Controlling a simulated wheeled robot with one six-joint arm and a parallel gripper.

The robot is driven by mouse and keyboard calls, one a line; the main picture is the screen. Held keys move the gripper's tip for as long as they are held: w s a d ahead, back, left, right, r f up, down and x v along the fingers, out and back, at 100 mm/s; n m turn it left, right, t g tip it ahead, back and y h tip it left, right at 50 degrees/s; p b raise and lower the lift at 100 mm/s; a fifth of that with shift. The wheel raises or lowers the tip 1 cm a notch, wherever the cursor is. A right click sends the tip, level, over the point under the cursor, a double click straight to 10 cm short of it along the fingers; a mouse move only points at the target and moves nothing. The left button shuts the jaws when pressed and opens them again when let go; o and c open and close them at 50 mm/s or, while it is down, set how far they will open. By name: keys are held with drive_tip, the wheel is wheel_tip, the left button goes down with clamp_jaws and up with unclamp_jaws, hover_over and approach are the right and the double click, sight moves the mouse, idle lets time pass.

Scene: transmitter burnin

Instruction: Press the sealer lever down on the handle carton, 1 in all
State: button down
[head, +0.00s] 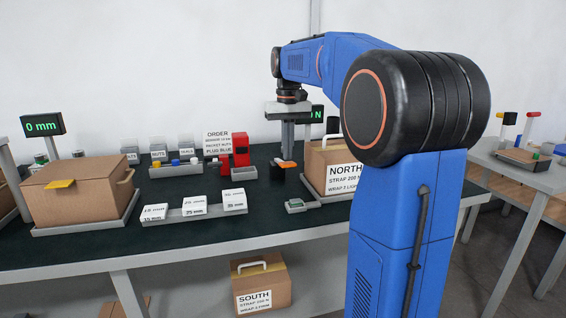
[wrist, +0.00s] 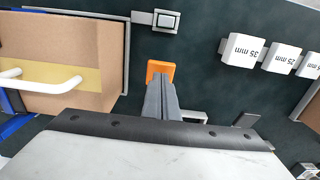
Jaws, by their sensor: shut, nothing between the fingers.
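The handle carton (head: 318,169) with a white handle and a NORTH label stands on a grey tray right of my gripper. It shows at the left in the wrist view (wrist: 60,92), with yellow tape under its handle. The sealer lever (head: 287,164) has an orange end above a dark base, just left of the carton. Its orange pad also shows in the wrist view (wrist: 160,69). My gripper (head: 288,152) points down, shut and empty, with its fingertips right over the orange pad. I cannot tell whether they touch it. The fingers hide part of the lever.
A small grey device (head: 296,205) lies in front of the lever. White blocks marked in mm (head: 194,206) stand on a rail to its left. A red dispenser (head: 240,149) and small bins are behind. A brown carton (head: 80,190) is at far left; a SOUTH carton (head: 262,282) sits below.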

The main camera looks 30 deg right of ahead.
sight(288, 163)
drive_tip(key=shift+f, duration=2.4)
drive_tip(key=shift+r, duration=2.65)
drive_tip(key=shift+s, duration=0.1)
